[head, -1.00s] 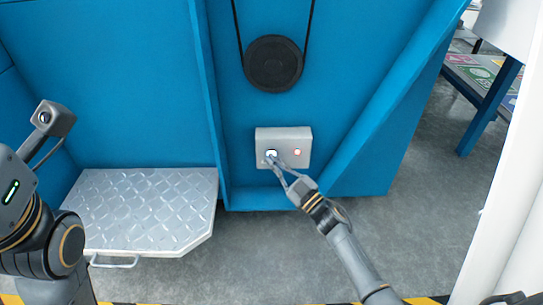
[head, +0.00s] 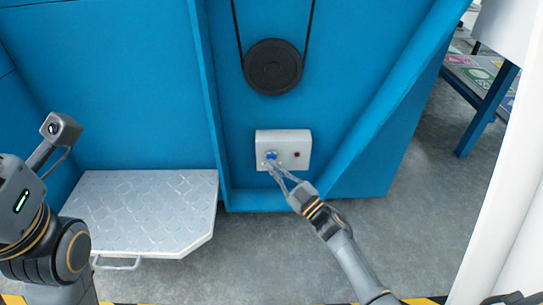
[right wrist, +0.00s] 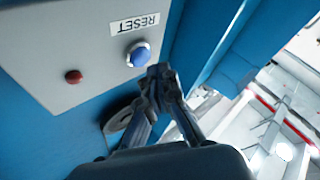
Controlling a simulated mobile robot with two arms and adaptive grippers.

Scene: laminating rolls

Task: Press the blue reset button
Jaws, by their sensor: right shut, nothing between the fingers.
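The blue reset button (head: 271,156) sits on the left of a light grey control box (head: 284,137) on the blue machine wall. The button also shows in the right wrist view (right wrist: 139,56), under an upside-down RESET label (right wrist: 135,24). My right gripper (head: 269,163) is shut and empty, its fingertips just below the button in the head view. In the right wrist view the fingertips (right wrist: 160,72) are beside the button and seem slightly apart from it. My left arm shows at the left of the head view, but its fingers do not show.
A small dark red button or lamp (head: 297,154) is on the same box. A black round wheel with a belt (head: 273,67) is above it. A metal tread-plate platform (head: 140,215) stands at left, and a slanted blue beam (head: 385,110) runs at right.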

